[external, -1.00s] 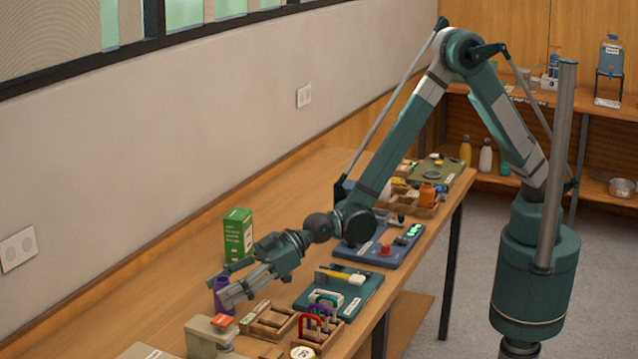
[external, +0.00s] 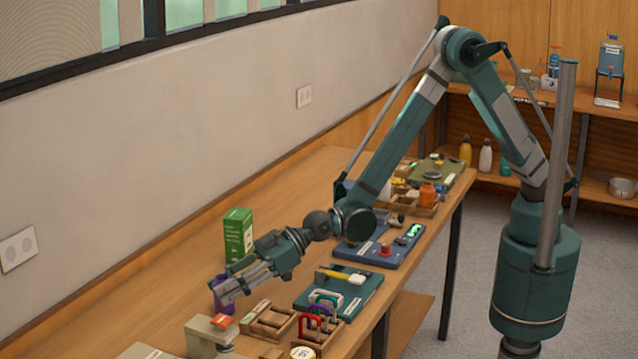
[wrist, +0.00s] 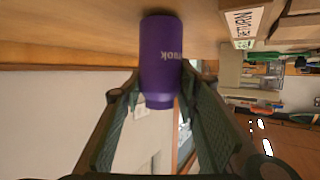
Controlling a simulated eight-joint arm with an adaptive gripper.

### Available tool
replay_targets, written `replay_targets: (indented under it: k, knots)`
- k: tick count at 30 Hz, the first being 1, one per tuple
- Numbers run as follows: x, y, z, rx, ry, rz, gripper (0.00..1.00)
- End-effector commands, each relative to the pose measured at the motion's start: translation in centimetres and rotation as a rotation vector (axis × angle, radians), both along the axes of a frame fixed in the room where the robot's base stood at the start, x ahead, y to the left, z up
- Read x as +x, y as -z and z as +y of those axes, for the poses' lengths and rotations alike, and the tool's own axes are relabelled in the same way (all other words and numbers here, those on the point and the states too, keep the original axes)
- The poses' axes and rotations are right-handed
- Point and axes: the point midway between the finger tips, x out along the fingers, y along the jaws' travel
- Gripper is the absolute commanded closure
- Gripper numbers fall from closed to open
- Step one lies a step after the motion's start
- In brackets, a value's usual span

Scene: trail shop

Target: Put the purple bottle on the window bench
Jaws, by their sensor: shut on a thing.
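The purple bottle (external: 219,294) stands on the long wooden bench (external: 300,215) below the window, near the left end in the external view. My gripper (external: 222,287) is shut on it, with a finger on either side. In the wrist view the purple bottle (wrist: 161,58) sits between the fingertips of my gripper (wrist: 160,90), with light lettering on its side. The fingers hide part of it in the external view. I cannot tell if its base touches the bench.
A green box (external: 238,235) stands behind the gripper. A grey-beige box (external: 210,335) with a red item stands in front of the bottle. A wooden tray (external: 268,322), colored carabiners (external: 318,318) and a teal mat (external: 340,290) lie to the right.

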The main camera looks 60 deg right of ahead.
Motion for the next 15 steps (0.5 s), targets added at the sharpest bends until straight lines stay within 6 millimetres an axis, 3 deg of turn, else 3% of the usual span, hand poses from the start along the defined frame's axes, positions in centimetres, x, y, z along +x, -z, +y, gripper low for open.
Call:
replay_targets:
  k: [10, 15]
  knots:
    - [0.0, -3.3, 0.0, 0.0, 0.0, 0.0, 0.86]
    - [-1.3, -3.0, -2.0, 0.001, 0.0, 0.001, 0.86]
